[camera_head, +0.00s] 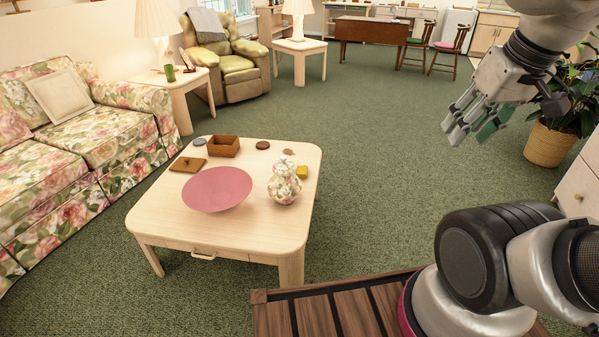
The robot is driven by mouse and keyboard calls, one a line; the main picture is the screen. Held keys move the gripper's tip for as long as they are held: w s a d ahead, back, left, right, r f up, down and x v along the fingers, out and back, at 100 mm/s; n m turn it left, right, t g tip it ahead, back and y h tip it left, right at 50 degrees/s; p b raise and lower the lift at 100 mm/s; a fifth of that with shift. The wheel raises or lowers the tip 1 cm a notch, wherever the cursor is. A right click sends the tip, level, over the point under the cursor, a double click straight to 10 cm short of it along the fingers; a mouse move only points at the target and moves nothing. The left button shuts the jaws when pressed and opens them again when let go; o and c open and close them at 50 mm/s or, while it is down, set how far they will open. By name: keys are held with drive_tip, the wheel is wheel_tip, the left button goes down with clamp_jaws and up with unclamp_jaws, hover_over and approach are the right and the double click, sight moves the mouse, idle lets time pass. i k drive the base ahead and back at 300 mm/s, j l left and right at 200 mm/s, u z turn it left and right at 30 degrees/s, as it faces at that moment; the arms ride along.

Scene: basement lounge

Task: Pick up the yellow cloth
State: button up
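A small yellow thing, seemingly the folded or bunched yellow cloth (302,171), lies near the right edge of the low pale wooden coffee table (240,237). It is just behind and right of a floral vase (284,184), which stands close to it. My gripper (473,128) hangs at the upper right, over the green carpet, well away from the table and the cloth. Its fingers look spread, with nothing between them.
The table also holds a pink bowl (217,189), a brown wooden box (223,146), a flat brown board (187,164) and several small discs. A floral sofa (85,135) stands left. A potted plant (549,143) is at right. Carpet between table and plant is clear.

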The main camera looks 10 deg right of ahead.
sight(301, 172)
drive_tip(key=u, duration=0.25)
drive_tip(key=i+l+u, duration=0.2)
drive_tip(key=u, duration=0.2)
drive_tip(key=i+l+u, duration=0.15)
drive_tip(key=l+u, duration=0.2)
drive_tip(key=l, duration=0.15)
drive_tip(key=i+l+u, duration=0.1)
drive_tip(key=l, duration=0.4)
drive_tip(key=i+l+u, duration=0.1)
drive_tip(key=l, duration=0.4)
drive_tip(key=i+l+u, duration=0.1)
drive_tip(key=l, duration=0.45)
drive_tip(key=i+l+u, duration=0.1)
drive_tip(key=l, duration=0.45)
drive_tip(key=i+l, duration=0.1)
drive_tip(key=l, duration=0.3)
drive_tip(key=i+l, duration=0.15)
drive_tip(key=l, duration=0.3)
drive_tip(key=i+l, duration=0.1)
drive_tip(key=l, duration=0.3)
